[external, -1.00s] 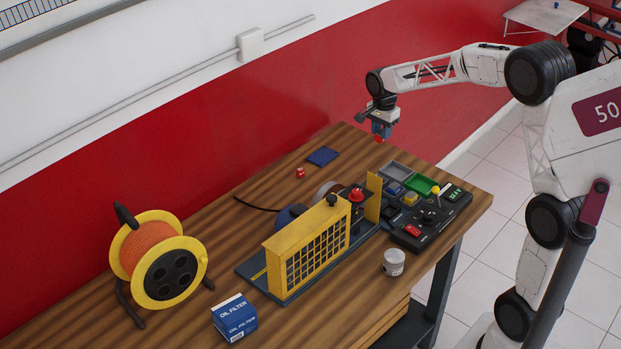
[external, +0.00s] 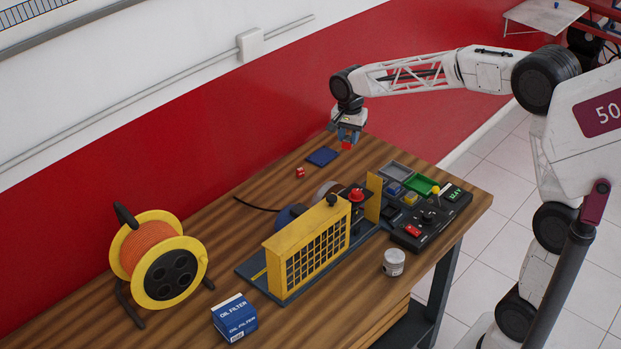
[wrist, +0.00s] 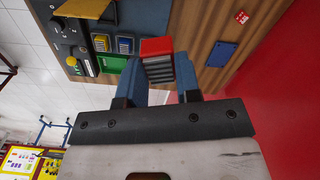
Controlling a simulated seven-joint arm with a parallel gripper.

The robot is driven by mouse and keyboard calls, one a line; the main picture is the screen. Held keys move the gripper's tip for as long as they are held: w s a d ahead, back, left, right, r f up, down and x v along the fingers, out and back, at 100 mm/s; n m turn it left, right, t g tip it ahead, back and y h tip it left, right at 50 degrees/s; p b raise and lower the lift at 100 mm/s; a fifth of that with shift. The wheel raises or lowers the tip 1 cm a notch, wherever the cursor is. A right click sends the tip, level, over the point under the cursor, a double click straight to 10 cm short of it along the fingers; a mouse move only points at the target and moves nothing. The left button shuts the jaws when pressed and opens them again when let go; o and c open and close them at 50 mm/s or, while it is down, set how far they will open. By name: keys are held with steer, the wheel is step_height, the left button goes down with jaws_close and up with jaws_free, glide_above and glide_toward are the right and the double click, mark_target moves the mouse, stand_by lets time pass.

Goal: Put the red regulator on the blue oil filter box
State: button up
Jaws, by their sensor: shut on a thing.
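The red regulator (external: 346,146) is held between the fingers of my gripper (external: 349,135), above the back of the bench. In the wrist view the regulator (wrist: 158,47) shows a red end and a grey finned body, with a blue finger on each side. The blue oil filter box (external: 235,318) stands upright at the front left of the bench, with white lettering and a white top edge. My gripper is far from it, up and to the right in the external view. The box is not in the wrist view.
A yellow-guarded engine trainer (external: 307,250) stands between my gripper and the box. An orange cable reel (external: 160,260) is left, a control panel (external: 430,222) and white cup (external: 394,263) right. A small red block (external: 300,172) and blue pad (external: 322,156) lie near the back.

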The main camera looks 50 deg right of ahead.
steer(key=s+a+n, duration=0.2)
steer(key=a, duration=0.7)
steer(key=s+a+n, duration=0.2)
steer(key=a, duration=0.7)
steer(key=s+a+n, duration=0.2)
steer(key=a+n, duration=0.1)
steer(key=a, duration=0.6)
steer(key=shift+s, duration=0.35)
steer(key=s+a+n, duration=0.7)
steer(key=s+a, duration=0.8)
steer(key=a, duration=0.5)
step_height(320, 180, down, 11)
steer(key=shift+s+a, duration=0.2)
steer(key=shift+s, duration=0.05)
glide_above(230, 314)
steer(key=shift+f, duration=0.8)
